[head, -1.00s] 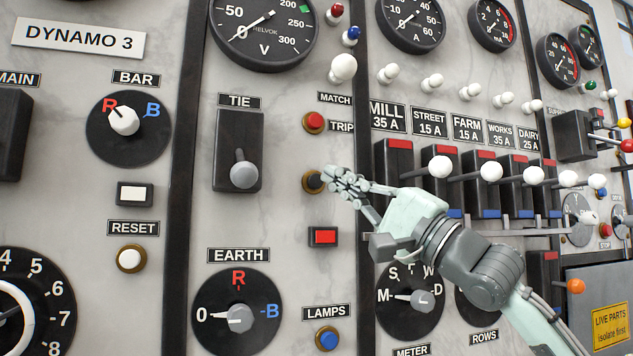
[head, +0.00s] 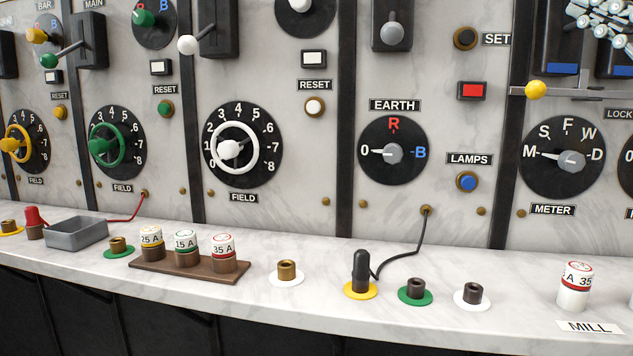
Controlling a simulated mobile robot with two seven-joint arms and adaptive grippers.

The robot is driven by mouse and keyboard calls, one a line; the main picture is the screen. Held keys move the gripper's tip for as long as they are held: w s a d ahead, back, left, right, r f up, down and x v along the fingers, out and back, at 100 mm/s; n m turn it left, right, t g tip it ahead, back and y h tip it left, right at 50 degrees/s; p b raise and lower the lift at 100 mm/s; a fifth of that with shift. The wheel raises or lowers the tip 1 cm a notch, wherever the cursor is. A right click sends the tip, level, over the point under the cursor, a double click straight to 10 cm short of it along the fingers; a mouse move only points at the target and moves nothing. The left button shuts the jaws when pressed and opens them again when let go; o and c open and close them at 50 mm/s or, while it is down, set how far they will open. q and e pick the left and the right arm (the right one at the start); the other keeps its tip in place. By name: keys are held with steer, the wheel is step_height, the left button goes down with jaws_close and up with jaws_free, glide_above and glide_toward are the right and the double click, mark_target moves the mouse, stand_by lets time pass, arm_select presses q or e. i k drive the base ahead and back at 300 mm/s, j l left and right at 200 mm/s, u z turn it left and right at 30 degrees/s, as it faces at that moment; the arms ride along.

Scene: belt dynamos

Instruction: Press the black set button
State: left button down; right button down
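The black set button (head: 465,38) sits in a brass ring near the top of the head view, just left of the SET label (head: 496,39). Nothing touches or covers it. My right gripper (head: 598,20) shows only in part at the top right corner, in front of the switches and clear to the right of the button. Its outer parts are cut off by the frame edge, so I cannot tell whether it is open or shut. My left gripper is not in view.
A red square button (head: 472,91) and a blue lamps button (head: 467,181) lie below the set button. A yellow-knobbed lever (head: 535,90) sticks out to the right. The marble shelf (head: 330,315) holds sockets, fuses and a black plug (head: 361,272).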

mark_target(467, 37)
steer(key=k+l, duration=0.25)
steer(key=k, duration=0.2)
steer(key=k+l, duration=0.25)
steer(key=k, duration=0.2)
